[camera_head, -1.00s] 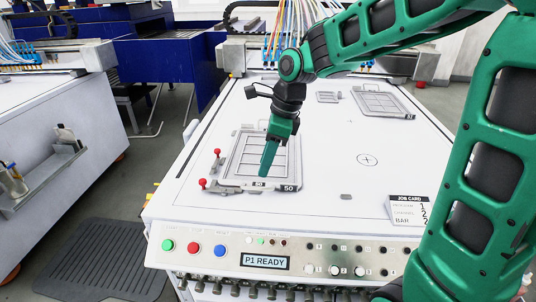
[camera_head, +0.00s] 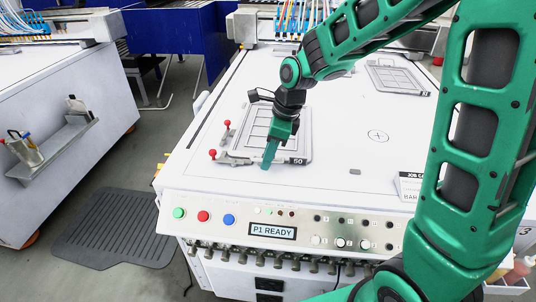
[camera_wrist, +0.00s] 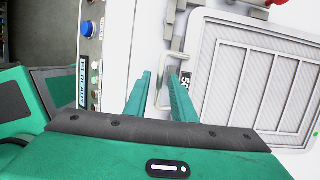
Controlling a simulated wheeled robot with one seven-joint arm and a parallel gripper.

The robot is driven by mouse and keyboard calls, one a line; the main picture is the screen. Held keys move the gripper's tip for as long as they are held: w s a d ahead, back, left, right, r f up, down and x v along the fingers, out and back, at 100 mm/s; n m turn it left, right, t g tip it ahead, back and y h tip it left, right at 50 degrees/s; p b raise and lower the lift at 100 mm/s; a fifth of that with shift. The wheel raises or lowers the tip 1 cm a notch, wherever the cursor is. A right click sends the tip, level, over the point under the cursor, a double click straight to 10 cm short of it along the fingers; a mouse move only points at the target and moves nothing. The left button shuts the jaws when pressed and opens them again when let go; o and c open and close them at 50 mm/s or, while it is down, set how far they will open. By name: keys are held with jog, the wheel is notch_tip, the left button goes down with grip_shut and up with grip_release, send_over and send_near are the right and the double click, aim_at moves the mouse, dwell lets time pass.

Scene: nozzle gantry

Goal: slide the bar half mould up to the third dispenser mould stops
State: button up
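A grey framed mould with a ribbed inside (camera_head: 307,137) lies flat at the left of the white machine top, with a tag reading 50 at its front right corner. It also shows at the right in the wrist view (camera_wrist: 270,75). I cannot tell for sure that it is the bar half mould. My gripper (camera_head: 268,164) points down at the mould's front edge. In the wrist view its two green fingers (camera_wrist: 164,88) are apart, with a pale U-shaped handle (camera_wrist: 163,97) showing around and between them. I cannot tell whether they touch it. Which dispenser's stops these are is unclear.
Red-knobbed clamps (camera_head: 213,154) stand at the mould's left and front left. Another framed mould (camera_head: 428,91) lies at the back right. A job card (camera_head: 408,187) lies at the front right, partly behind my arm. The front panel display (camera_head: 272,231) reads P1 READY.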

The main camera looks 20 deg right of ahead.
grip_shut()
dwell(1.0)
jog(key=shift+s+a, duration=0.1)
dwell(0.3)
jog(key=shift+s+a, duration=0.1)
jog(key=shift+s, duration=0.2)
jog(key=shift+s, duration=0.1)
jog(key=shift+s+d, duration=0.2)
jog(key=shift+d, duration=0.3)
jog(key=shift+a, duration=0.2)
dwell(0.3)
